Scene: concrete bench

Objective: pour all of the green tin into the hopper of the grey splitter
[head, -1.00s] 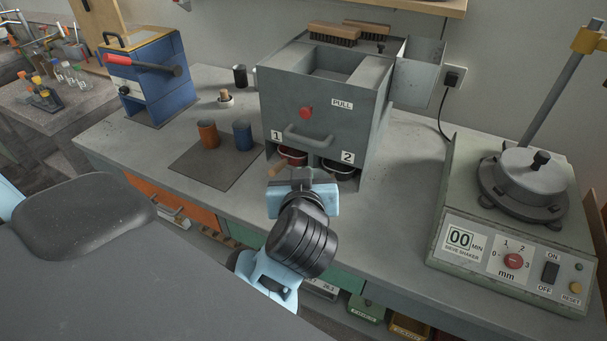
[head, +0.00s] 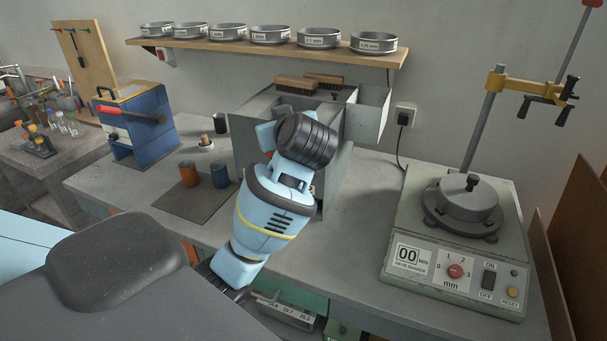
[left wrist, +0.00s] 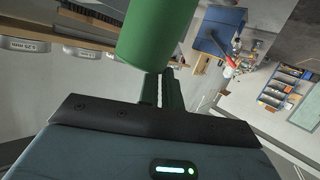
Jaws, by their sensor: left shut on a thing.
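The green tin (left wrist: 158,30) is held between the fingers of my left gripper (left wrist: 161,88) in the left wrist view. Its mouth and contents do not show. In the head view my left arm rises in front of the grey splitter (head: 336,176), with its hand up at the height of the splitter's top. The fingers and the tin are hidden there behind my wrist. The hopper opening is mostly hidden by my arm, so I cannot tell how the tin lies over it. My right gripper is out of view.
Two brushes (head: 296,85) lie on the splitter's top. A sieve shelf (head: 270,47) hangs above. An orange cup (head: 188,174) and a blue cup (head: 219,175) stand on a dark mat at left. A sieve shaker (head: 455,245) stands at right.

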